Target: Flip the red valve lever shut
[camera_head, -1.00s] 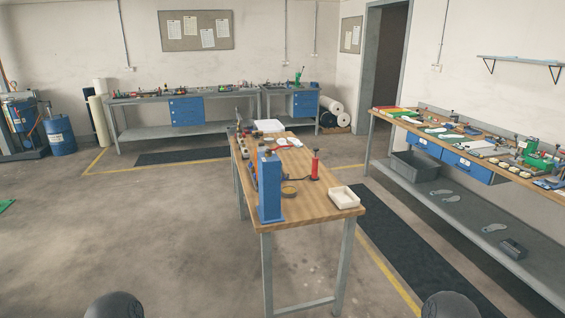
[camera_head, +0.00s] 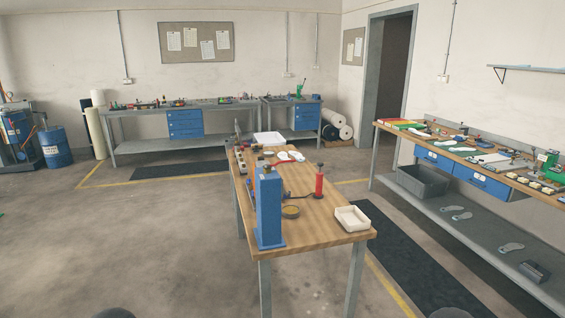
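I cannot make out a red valve lever for certain in this view. A red upright cylinder (camera_head: 319,185) with a dark top stands on the wooden workbench (camera_head: 325,222) in the middle of the room. A tall blue machine column (camera_head: 269,208) stands at the near left end of the same bench and hides part of what is behind it. Neither of my grippers is in view; only dark rounded parts of my own body show at the bottom edge.
A long side bench (camera_head: 450,153) with a lower shelf runs along the right wall. A blue barrel (camera_head: 55,148) stands at far left. Open floor lies left of the middle bench.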

